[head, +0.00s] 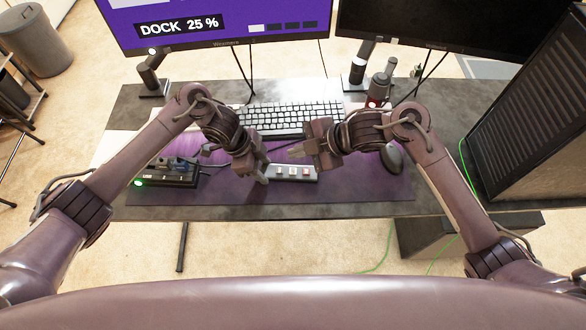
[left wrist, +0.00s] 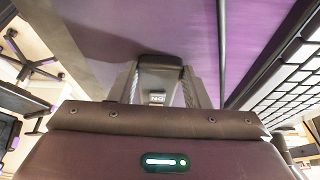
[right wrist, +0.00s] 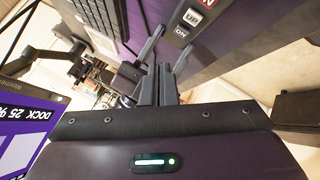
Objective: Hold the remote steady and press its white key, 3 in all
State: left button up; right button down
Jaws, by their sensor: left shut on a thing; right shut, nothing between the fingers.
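The remote (head: 296,178) is a grey bar with a row of small keys, above the purple mat. My left gripper (head: 262,172) is shut on its left end; the left wrist view shows the end (left wrist: 158,78) between the fingers, with a small label. In the right wrist view, part of the remote (right wrist: 214,38) shows at the upper right, with pale keys marked "UP" (right wrist: 193,17) and "DN" (right wrist: 181,32) and part of a red one. My right gripper (head: 292,150) is shut and empty, beside the remote's far side in the head view. I cannot tell whether it touches.
A keyboard (head: 292,117) lies behind the grippers. A black dock box (head: 168,172) with a green light stands left, a mouse (head: 391,158) right. The left monitor (head: 215,22) reads "DOCK 25 %"; the right monitor (head: 430,22) is dark. The mat's front (head: 340,190) is clear.

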jog(key=shift+f, duration=2.7)
jog(key=shift+f, duration=0.15)
jog(key=shift+f, duration=0.25)
jog(key=shift+f, duration=0.35)
dwell(0.6)
jog(key=shift+r, duration=0.75)
jog(key=shift+r, duration=0.1)
jog(key=shift+r, duration=2.45)
dwell(0.6)
